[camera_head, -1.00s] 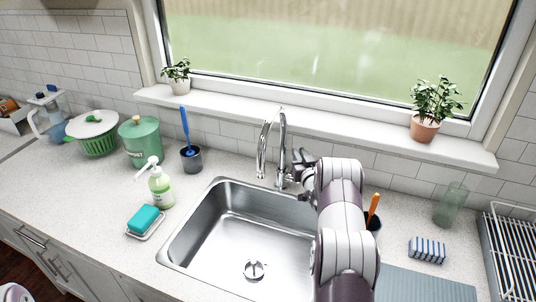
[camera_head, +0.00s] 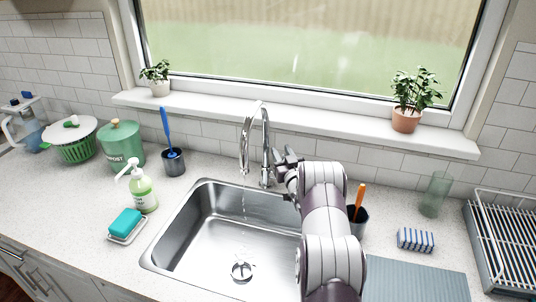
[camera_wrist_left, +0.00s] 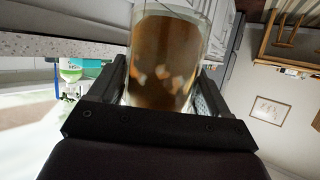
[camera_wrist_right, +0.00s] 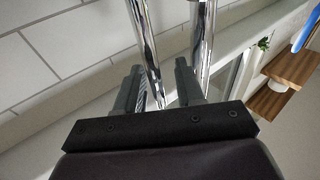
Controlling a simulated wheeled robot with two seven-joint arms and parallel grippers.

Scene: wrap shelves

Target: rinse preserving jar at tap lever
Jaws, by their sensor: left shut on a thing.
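The preserving jar (camera_wrist_left: 165,65) shows in the left wrist view, a clear glass holding brownish contents with pale lumps. My left gripper (camera_wrist_left: 165,95) is shut on it, with a finger on each side; neither shows in the head view. The chrome tap (camera_head: 265,145) stands behind the sink (camera_head: 210,235). A thin stream of water (camera_head: 243,200) falls from its spout. My right gripper (camera_head: 285,160) is at the tap's right side, by the lever, which it mostly hides. In the right wrist view its fingers (camera_wrist_right: 155,85) are apart, with the chrome tap pipes just beyond.
A soap dispenser (camera_head: 142,190) and a teal sponge on a dish (camera_head: 125,225) stand left of the sink. Right of it are a dark cup (camera_head: 357,220), a striped sponge (camera_head: 415,240), a clear glass (camera_head: 435,195) and a dish rack (camera_head: 500,240). The sink basin is empty.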

